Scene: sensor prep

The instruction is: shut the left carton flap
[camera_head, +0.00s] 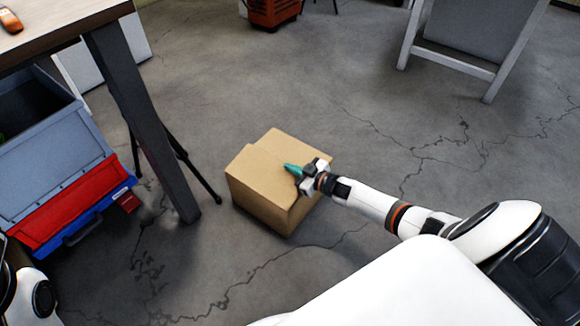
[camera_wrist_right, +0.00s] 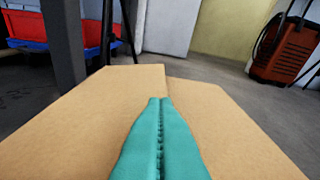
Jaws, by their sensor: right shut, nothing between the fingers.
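The brown cardboard carton (camera_head: 260,205) stands on the floor near the middle of the head view. Its top looks covered by flaps, with a step between two panels at the far left edge. In the right wrist view the left panel (camera_wrist_right: 85,120) and the right panel (camera_wrist_right: 225,120) meet along a seam, partly hidden by my fingers. My right gripper (camera_head: 290,168) is over the carton top, its teal fingers shut and empty; they also show in the right wrist view (camera_wrist_right: 161,100). Whether they touch the cardboard I cannot tell. My left gripper is not in view.
A table (camera_head: 60,20) with a dark leg (camera_head: 150,125) stands at the left, beside a grey, red and blue bin (camera_head: 75,195). A thin black stand (camera_head: 195,172) is close to the carton's left. A white-framed chair (camera_head: 470,45) stands back right. The floor right of the carton is clear.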

